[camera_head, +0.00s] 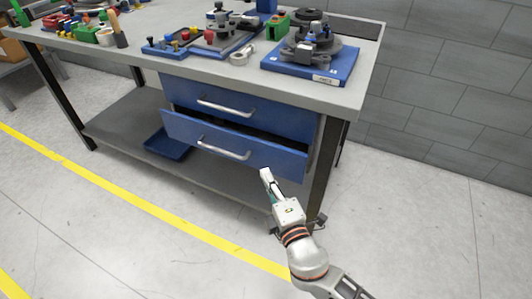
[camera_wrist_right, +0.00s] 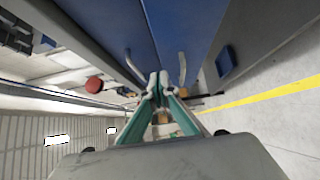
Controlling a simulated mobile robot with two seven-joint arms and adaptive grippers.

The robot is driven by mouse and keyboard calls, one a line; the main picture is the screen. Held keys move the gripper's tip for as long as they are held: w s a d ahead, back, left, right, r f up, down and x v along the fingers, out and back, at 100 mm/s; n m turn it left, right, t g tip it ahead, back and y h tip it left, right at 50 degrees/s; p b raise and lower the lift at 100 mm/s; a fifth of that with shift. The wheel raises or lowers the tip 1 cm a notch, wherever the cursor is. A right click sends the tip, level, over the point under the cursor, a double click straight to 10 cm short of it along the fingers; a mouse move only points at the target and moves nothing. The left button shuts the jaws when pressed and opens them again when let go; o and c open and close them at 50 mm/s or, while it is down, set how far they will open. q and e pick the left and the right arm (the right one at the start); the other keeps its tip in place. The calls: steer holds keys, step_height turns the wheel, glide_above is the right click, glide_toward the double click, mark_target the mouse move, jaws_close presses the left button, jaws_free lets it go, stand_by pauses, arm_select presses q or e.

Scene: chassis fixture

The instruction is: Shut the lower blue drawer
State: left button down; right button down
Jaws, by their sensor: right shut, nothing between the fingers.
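The lower blue drawer (camera_head: 190,137) stands partly open under the workbench, with a dark gap above its front panel. Its silver bar handle (camera_head: 224,150) is on the front. The upper blue drawer (camera_head: 275,118) above it looks shut and has its own handle (camera_head: 226,108). My right gripper (camera_head: 266,175) is in front of and below the right end of the lower drawer, apart from its handle. In the right wrist view its fingers (camera_wrist_right: 158,82) are together and empty, with blue drawer fronts and handles beyond. My left gripper is not in view.
The workbench top (camera_head: 200,68) carries fixtures, including a blue plate (camera_head: 310,70) at the right corner. A dark table leg (camera_head: 325,170) stands right of the drawers. A blue tray (camera_head: 167,146) lies on the lower shelf (camera_head: 115,130). The floor in front is clear, with a yellow line.

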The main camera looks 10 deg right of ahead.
glide_toward(261, 144)
steer(key=w+a, duration=0.2)
steer(key=a, duration=0.1)
steer(key=w, duration=0.1)
steer(key=w+d, duration=0.1)
steer(key=shift+w+d, duration=0.2)
steer(key=shift+w, duration=0.2)
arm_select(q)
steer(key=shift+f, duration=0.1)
arm_select(e)
steer(key=shift+w+d, duration=0.35)
steer(key=shift+w, duration=0.1)
